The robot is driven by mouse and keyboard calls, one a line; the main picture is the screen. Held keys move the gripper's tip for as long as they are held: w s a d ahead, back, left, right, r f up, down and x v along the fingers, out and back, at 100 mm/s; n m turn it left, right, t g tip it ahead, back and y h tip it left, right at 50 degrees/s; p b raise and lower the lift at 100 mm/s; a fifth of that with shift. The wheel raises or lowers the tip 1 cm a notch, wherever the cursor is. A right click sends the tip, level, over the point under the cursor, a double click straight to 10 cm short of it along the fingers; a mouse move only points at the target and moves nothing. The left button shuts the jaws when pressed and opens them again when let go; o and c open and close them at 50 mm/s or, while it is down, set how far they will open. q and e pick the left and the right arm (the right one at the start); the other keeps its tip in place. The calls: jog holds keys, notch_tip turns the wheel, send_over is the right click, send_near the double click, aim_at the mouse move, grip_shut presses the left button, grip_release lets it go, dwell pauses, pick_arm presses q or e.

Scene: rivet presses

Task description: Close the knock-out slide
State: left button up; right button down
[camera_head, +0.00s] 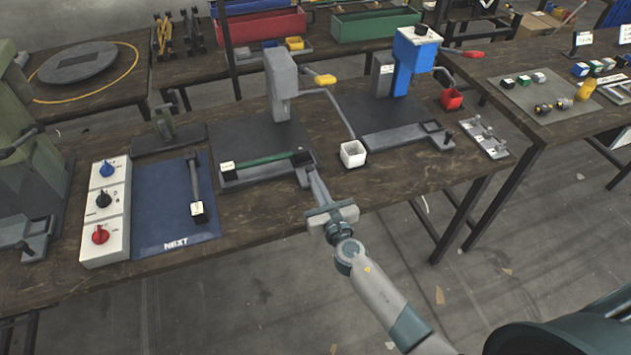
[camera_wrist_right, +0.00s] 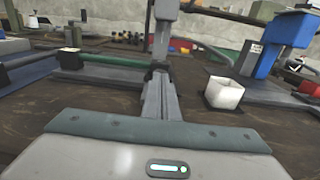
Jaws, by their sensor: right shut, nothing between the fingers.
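The grey press (camera_head: 281,88) stands mid-table with a yellow-handled lever. Along the front of its base runs a slide rail (camera_head: 262,172) with a green strip (camera_head: 268,159), a white label at its left end and a dark block (camera_head: 302,158) at its right end. My right gripper (camera_head: 311,174) is shut and empty, its fingertips at the rail's right end by the dark block. In the right wrist view the shut fingers (camera_wrist_right: 160,92) point at the end of the green bar (camera_wrist_right: 112,59). I cannot tell whether they touch it. My left gripper is not in view.
A white cup (camera_head: 353,154) stands right of my right gripper. The blue press (camera_head: 410,62) with its own rail (camera_head: 400,138) stands farther right. A blue mat (camera_head: 172,205) and a white knob panel (camera_head: 106,212) lie left.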

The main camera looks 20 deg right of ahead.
aim_at(301, 150)
jog(key=w+b, duration=0.1)
jog(key=w, duration=0.4)
jog(key=w+b, duration=0.1)
jog(key=w, duration=0.4)
jog(key=w+b, duration=0.2)
jog(key=w, duration=0.3)
jog(key=shift+a+f, duration=0.1)
jog(key=shift+a, duration=0.15)
jog(key=shift+w, duration=0.25)
jog(key=shift+r, duration=0.4)
jog(key=shift+d+r, duration=0.1)
jog(key=shift+r, duration=0.05)
